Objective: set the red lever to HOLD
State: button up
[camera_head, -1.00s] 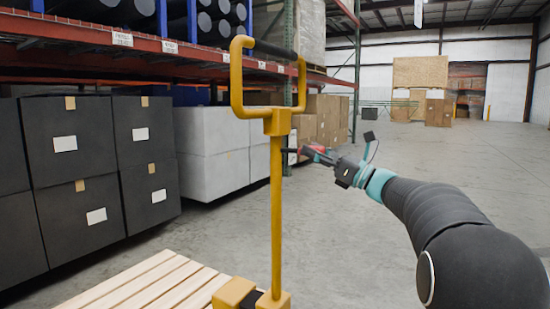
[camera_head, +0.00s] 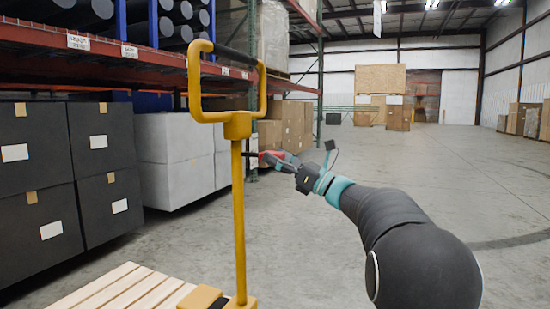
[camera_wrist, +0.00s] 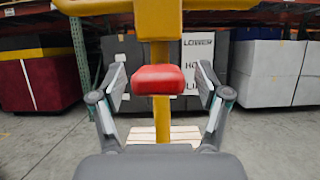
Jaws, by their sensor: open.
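The red lever (camera_wrist: 158,80) shows in the wrist view as a rounded red block in front of the yellow post (camera_wrist: 160,110). My gripper (camera_wrist: 160,88) is open, with one finger on each side of the lever and a visible gap on both sides. Behind it is a plate (camera_wrist: 198,64) with the word LOWER at the top and partly hidden words starting HO and LI below. In the head view the lever (camera_head: 269,154) is a small red patch at my gripper (camera_head: 280,160), right of the post (camera_head: 239,210); their contact is too small to tell.
The post carries a yellow loop handle (camera_head: 195,85) on top and stands by a wooden pallet (camera_head: 115,290). Dark boxes (camera_head: 100,150) and grey boxes (camera_head: 175,150) line the rack at left. The floor (camera_head: 440,175) at right is open.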

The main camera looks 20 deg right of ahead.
jog(key=v, duration=1.2)
jog(key=shift+r, duration=0.1)
notch_tip(320, 180, down, 14)
jog(key=a+n+g+h, duration=0.2)
jog(key=n+g+h, duration=0.1)
jog(key=n+h, duration=0.15)
jog(key=s+a+f+n+g+h+p, duration=0.1)
jog(key=s+a+f+n+g+h, duration=0.35)
jog(key=s+f, duration=0.35)
jog(key=s+a+f+n+g+h+p, duration=0.1)
jog(key=s+f+n+g+h+p, duration=0.1)
jog(key=s+n+h, duration=0.5)
jog(key=s+a+f+n+g+h+p, duration=0.15)
jog(key=s+n, duration=0.35)
jog(key=s, duration=0.6)
jog(key=s+a+r+n+t+p, duration=0.2)
jog(key=s+a+r+n+p, duration=0.1)
jog(key=s+r, duration=0.3)
jog(key=shift+s+a+r+n+h, duration=0.3)
jog(key=shift+s+a+n, duration=0.25)
jog(key=shift+n, duration=0.25)
